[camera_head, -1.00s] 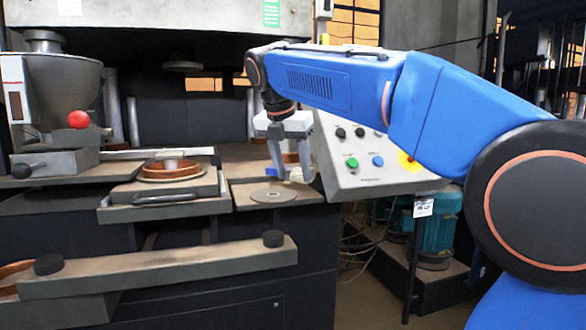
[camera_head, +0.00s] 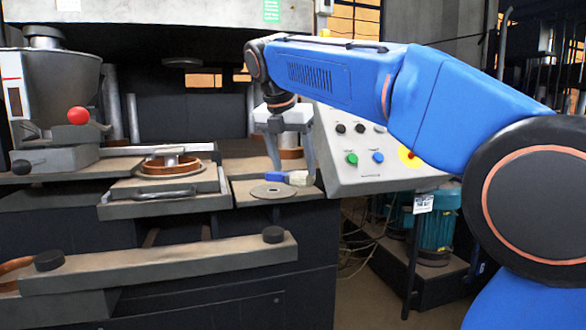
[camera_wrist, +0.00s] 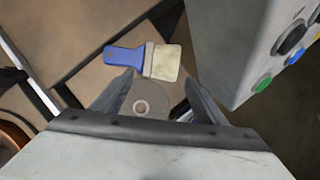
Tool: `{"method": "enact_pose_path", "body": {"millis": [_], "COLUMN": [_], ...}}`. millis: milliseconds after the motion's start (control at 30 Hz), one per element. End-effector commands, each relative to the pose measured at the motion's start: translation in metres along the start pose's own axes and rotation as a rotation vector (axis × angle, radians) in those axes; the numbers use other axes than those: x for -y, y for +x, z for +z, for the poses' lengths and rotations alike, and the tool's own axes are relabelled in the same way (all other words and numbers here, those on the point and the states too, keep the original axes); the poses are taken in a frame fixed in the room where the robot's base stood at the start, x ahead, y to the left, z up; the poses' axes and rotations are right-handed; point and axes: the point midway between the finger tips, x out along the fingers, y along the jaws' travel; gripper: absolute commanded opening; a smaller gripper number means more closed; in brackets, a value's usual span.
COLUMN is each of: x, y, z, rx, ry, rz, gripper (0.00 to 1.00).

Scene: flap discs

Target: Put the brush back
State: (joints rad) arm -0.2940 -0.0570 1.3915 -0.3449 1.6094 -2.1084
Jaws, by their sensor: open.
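The brush has a blue handle (camera_head: 275,176) and pale bristles (camera_head: 298,178). It lies on the brown machine top at the right, just behind the flat grey disc (camera_head: 272,191). In the wrist view the brush (camera_wrist: 162,62) lies across the picture beyond my fingertips, handle left and bristles right. The disc (camera_wrist: 145,105) shows between the fingers, nearer to me. My gripper (camera_head: 293,168) is open and points down, its fingers (camera_wrist: 160,88) on either side with nothing between them. In the head view the fingers stand over the brush area; the exact gap cannot be told.
A grey control panel (camera_head: 345,178) with coloured buttons stands close to the right of my gripper. A round brown mould (camera_head: 165,168) sits on a plate at left. A hopper with a red ball (camera_head: 78,116) stands far left. Bare surface lies around the disc.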

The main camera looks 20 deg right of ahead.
Motion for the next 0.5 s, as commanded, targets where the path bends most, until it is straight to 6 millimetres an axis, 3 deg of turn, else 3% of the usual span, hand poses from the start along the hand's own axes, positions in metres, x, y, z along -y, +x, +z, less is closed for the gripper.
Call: {"method": "enact_pose_path", "body": {"millis": [500], "x": [-0.001], "y": [-0.096], "z": [-0.001], "rx": [0.001], "ry": [-0.001], "rz": [0.003], "gripper": [0.66]}}
